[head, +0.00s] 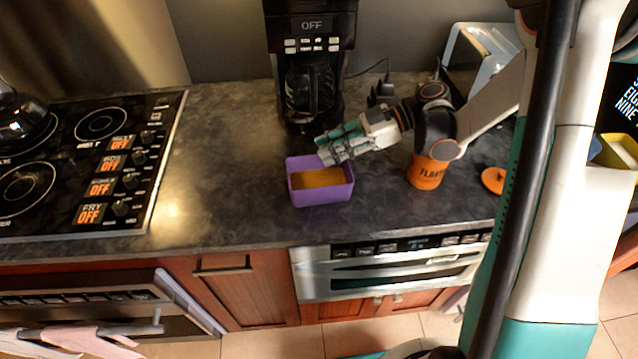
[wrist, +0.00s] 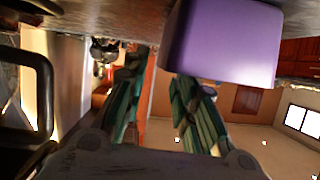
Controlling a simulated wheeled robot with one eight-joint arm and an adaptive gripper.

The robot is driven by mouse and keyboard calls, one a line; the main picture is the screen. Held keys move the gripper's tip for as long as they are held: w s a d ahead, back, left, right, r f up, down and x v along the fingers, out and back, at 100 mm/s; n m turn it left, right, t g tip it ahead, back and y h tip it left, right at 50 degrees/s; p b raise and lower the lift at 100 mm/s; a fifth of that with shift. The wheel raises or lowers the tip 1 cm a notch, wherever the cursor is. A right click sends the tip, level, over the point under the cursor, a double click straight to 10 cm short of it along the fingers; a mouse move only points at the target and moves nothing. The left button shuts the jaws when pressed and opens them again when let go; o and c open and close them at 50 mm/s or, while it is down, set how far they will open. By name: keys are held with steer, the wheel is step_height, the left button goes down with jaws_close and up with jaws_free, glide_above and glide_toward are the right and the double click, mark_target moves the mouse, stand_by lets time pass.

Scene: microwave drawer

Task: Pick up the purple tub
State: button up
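The purple tub (head: 320,194) stands upright on the dark counter, below the coffee maker, with something orange-yellow inside. In the wrist view the tub (wrist: 225,45) fills the upper right as a plain purple side. My gripper (head: 325,149) is by the tub's back right rim in the head view. In the wrist view my gripper (wrist: 160,64) has its two green fingers apart, with nothing held between them. The tub is beyond and to the right of the gap, partly overlapped by the right finger. I cannot tell whether that finger touches it.
A coffee maker (head: 310,75) stands behind the tub. An orange canister (head: 427,171) stands under my arm, with an orange lid (head: 493,180) to its right. A stove (head: 90,150) is at the left. The counter (head: 230,170) left of the tub is clear.

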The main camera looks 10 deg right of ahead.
mark_target(310, 157)
steer(key=b+x, duration=0.1)
steer(key=x, duration=0.4)
steer(key=shift+a+f, duration=0.1)
steer(key=shift+a, duration=0.15)
jaws_close()
